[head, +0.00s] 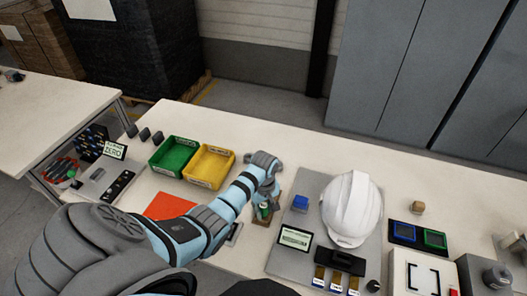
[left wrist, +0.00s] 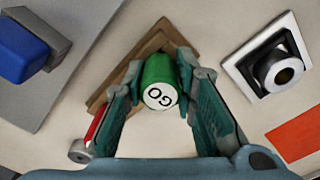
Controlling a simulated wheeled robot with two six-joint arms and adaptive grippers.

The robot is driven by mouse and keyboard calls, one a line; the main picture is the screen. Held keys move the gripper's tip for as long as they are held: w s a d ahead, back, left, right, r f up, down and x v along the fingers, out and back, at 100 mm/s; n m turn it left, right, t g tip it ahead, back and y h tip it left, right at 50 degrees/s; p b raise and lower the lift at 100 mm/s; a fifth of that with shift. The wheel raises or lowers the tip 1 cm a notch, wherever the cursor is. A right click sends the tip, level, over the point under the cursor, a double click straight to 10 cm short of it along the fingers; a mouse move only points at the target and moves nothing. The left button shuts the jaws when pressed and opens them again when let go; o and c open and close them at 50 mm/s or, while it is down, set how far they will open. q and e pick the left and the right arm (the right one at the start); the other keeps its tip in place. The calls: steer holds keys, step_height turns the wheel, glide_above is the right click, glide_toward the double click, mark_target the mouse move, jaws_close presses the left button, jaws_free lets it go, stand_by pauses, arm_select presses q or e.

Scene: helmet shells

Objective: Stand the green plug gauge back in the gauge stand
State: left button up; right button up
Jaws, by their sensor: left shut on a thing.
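The green plug gauge (left wrist: 158,84) shows its round white end marked "GO" toward the left wrist camera. My left gripper (left wrist: 162,72) is shut on it, one finger on each side. In the head view the gauge (head: 264,211) is a small green piece below my left gripper (head: 265,200). The brown wooden gauge stand (left wrist: 128,68) lies behind the gauge in the wrist view, and a bit of it (head: 261,222) shows in the head view. The gauge hides the stand's middle, so I cannot tell whether its lower end is in the stand or above it. My right gripper is not in view.
A thin red piece (left wrist: 97,124) with a grey end is beside the left finger. A black ring on a white square (left wrist: 270,66) and a blue block (left wrist: 24,50) flank the stand. A white helmet shell (head: 352,208) stands right; green (head: 174,155) and yellow (head: 209,166) bins stand left.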

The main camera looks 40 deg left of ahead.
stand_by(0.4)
arm_select(q)
steer(key=o, duration=1.1)
steer(key=shift+o, duration=0.2)
step_height(320, 180, up, 12)
